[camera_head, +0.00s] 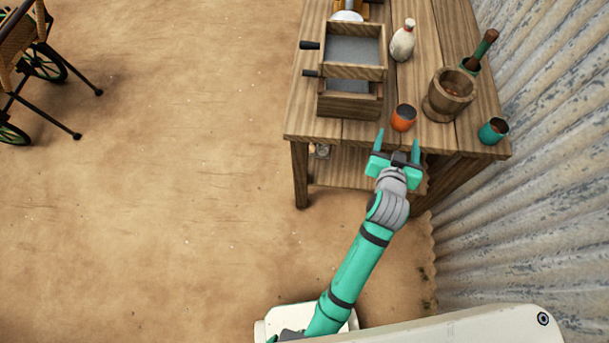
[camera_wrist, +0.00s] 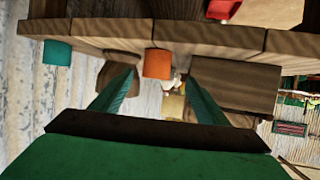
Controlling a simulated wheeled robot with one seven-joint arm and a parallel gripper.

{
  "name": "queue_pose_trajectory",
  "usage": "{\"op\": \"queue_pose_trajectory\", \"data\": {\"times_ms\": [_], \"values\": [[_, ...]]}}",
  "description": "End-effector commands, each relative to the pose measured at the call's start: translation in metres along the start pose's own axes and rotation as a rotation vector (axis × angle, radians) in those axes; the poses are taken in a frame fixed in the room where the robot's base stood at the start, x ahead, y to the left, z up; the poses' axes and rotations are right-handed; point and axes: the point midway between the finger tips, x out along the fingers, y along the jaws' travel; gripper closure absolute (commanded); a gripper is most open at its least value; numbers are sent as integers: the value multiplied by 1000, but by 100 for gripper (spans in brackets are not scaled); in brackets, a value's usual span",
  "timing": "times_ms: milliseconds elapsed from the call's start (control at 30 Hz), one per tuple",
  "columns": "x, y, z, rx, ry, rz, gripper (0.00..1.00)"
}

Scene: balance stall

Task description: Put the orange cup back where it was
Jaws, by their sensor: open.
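The orange cup (camera_head: 403,118) stands upright near the front edge of the wooden table (camera_head: 300,127). My gripper (camera_head: 398,136) is open and empty at that edge, its two teal fingers pointing at the cup. In the head view the cup lies just beyond the fingertips. The wrist view is upside down; there the orange cup (camera_wrist: 158,63) shows in line with the gap between the fingertips (camera_wrist: 161,76). I cannot tell whether a finger touches it. No marking shows where the cup stood before.
A wooden mortar (camera_head: 449,96) and a teal cup (camera_head: 493,130) stand right of the orange cup. A wooden drawer unit (camera_head: 350,105) is to its left, a white bottle (camera_head: 403,42) behind. A corrugated wall (camera_head: 540,150) borders the right.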

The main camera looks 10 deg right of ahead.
Motion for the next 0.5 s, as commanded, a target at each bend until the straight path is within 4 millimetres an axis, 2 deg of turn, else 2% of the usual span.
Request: {"op": "queue_pose_trajectory", "data": {"times_ms": [167,300,500], "values": [[-23,-28,38,-27,2,-31,32],[-56,-56,73,-60,19,-71,32],[-114,-91,114,-99,48,-142,32]]}}
